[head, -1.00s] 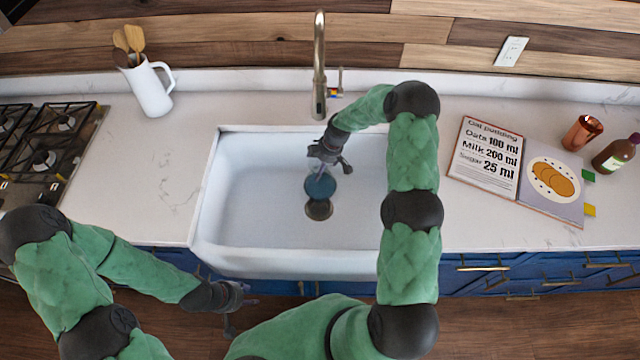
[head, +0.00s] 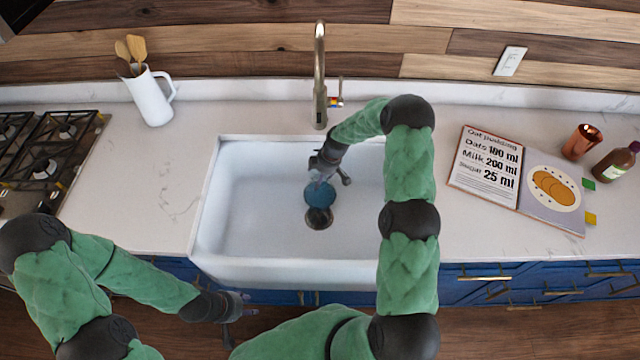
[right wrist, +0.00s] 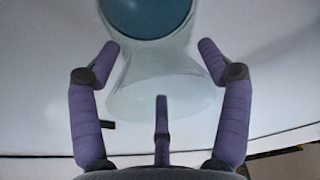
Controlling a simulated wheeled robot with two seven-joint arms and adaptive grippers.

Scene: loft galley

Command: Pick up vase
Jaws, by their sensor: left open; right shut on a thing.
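The vase (head: 319,195) shows in the head view as a small round blue shape inside the white sink, just above the drain in the picture. In the right wrist view the vase (right wrist: 150,75) is pale, see-through glass with a narrow waist and a round blue part at the top edge. My right gripper (head: 322,172) reaches down into the sink and is shut on the vase, its fingers on either side of the waist. I cannot tell whether the vase touches the sink floor. My left gripper (head: 243,307) is open and empty in front of the counter.
The sink (head: 250,215) has raised walls around the vase, with a tall faucet (head: 319,75) behind. A white pitcher (head: 151,98) with utensils stands left, by the stove (head: 45,155). A recipe book (head: 520,182), copper cup (head: 582,142) and brown bottle (head: 615,162) are right.

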